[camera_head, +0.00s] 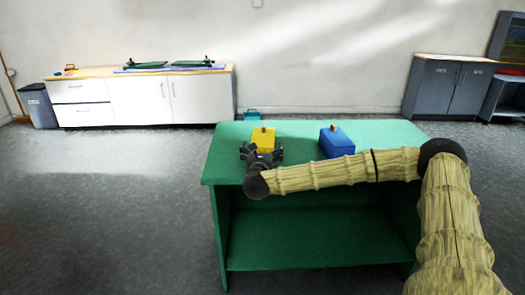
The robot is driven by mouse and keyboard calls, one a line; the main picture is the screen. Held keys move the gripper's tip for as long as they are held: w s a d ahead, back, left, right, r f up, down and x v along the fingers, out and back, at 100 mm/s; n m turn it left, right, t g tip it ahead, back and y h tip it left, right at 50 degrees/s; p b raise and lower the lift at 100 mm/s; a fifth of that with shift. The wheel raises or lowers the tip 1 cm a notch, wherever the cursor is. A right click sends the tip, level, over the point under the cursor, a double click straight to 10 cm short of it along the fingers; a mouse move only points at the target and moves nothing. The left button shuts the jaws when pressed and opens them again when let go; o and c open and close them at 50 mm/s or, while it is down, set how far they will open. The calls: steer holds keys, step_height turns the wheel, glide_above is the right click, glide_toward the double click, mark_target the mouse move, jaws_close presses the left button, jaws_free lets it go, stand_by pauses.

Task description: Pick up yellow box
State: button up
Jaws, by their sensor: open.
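The yellow box (263,138) sits on the green table (380,132), left of the table's middle, with a small brown knob on top. My gripper (262,152) is in front of the yellow box and hides its lower part. Its dark fingers are spread open, and nothing shows between them. Whether the fingers touch the box cannot be told from this view.
A blue box (336,142) with a similar knob stands on the table to the right, beyond my forearm. The table has a lower shelf (310,250). White cabinets (140,100) and dark cabinets (448,86) stand along the far wall.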

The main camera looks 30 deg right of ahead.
steer(key=shift+w+d, duration=0.1)
steer(key=shift+w, duration=0.05)
steer(key=c, duration=1.1)
